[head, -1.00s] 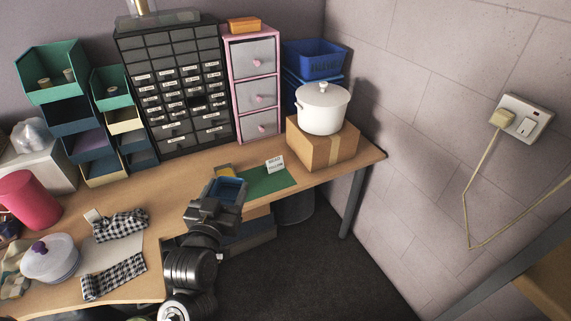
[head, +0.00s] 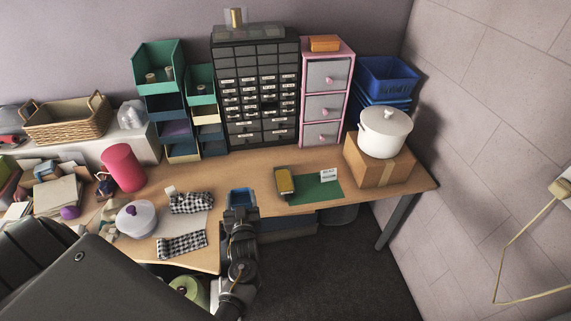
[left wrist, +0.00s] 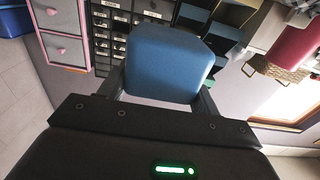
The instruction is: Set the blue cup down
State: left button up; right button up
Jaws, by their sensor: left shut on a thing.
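My left gripper (head: 240,208) is shut on the blue cup (head: 241,197) and holds it near the front edge of the desk (head: 225,172). In the left wrist view the blue cup (left wrist: 168,62) fills the space between the two fingers of the left gripper (left wrist: 160,92). I cannot tell for sure whether the cup's base touches the desk. A green mat (head: 318,191) with a small white card (head: 328,175) lies to the right of the cup. My right gripper is not in view.
A yellow and dark object (head: 284,182) lies at the mat's left edge. Checked cloths (head: 182,244) and a lidded pot (head: 136,219) lie to the left. Drawer units (head: 256,95) stand behind. A white pot (head: 384,132) sits on a cardboard box (head: 375,165) at right.

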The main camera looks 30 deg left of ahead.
pick_arm(q)
jog(key=w+a+f+b, duration=0.2)
jog(key=w+f+b, duration=0.1)
jog(key=b, duration=0.1)
jog(key=w+a+f+b, duration=0.2)
jog(key=w+b, duration=0.2)
jog(key=b, duration=0.1)
jog(key=w+a+f+b, duration=0.2)
jog(key=w+f+b, duration=0.1)
jog(key=b, duration=0.2)
jog(key=shift+w+a+f, duration=0.2)
jog(key=shift+w+f, duration=0.15)
jog(key=shift+w, duration=0.05)
jog(key=shift+w+a+f, duration=0.15)
jog(key=shift+w+a, duration=0.05)
jog(key=shift+w, duration=0.1)
